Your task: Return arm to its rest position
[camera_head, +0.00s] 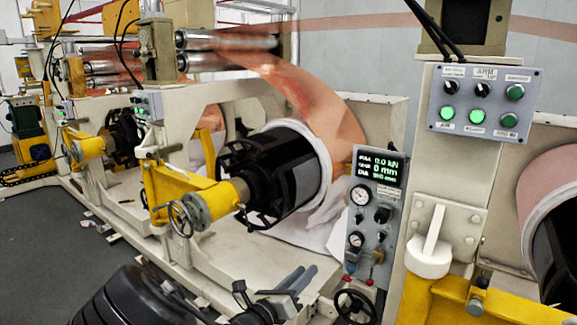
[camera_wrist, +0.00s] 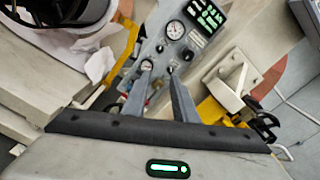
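My gripper (camera_head: 306,271) is low in the middle of the head view, in front of the machine's pale base. In the wrist view its two grey fingers (camera_wrist: 159,69) stand apart with a gap between them, and nothing is held there. Part of the grey gauge panel shows past the fingertips. My dark arm fills the lower left of the head view. The arm's full shape is not visible.
The gauge panel (camera_head: 371,220) stands right of my gripper, with a black handwheel (camera_head: 354,306) below it. A black roll core (camera_head: 278,172), a yellow support (camera_head: 180,190) and a green-button box (camera_head: 484,102) are nearby. Grey floor (camera_head: 60,240) is open at left.

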